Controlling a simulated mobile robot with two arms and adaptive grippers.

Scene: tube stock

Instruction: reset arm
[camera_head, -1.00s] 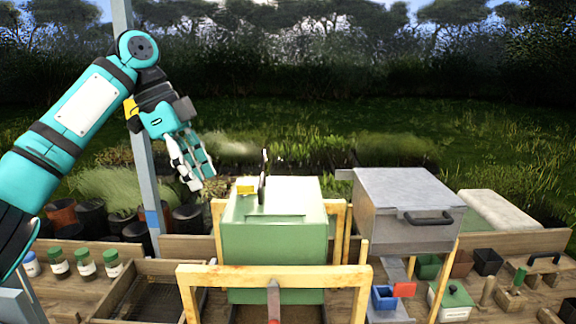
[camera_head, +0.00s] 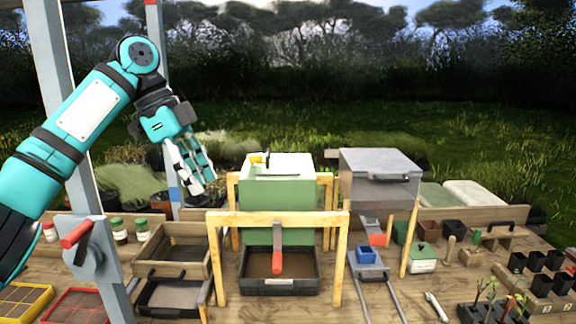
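My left arm (camera_head: 90,110) comes in from the left, teal with dark joints. Its gripper (camera_head: 204,184) hangs in the air, pointing down and slightly right, left of the green box (camera_head: 278,190). Its two fingers, white and teal, look apart, and I see nothing between them. My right gripper is not in view.
A wooden frame (camera_head: 275,219) stands before the green box, above a dark soil tray (camera_head: 255,262). A grey metal box (camera_head: 375,170) is to the right. Wooden trays (camera_head: 160,268), jars (camera_head: 119,232), pots and seedlings cover the bench. A grey post (camera_head: 62,110) rises at left.

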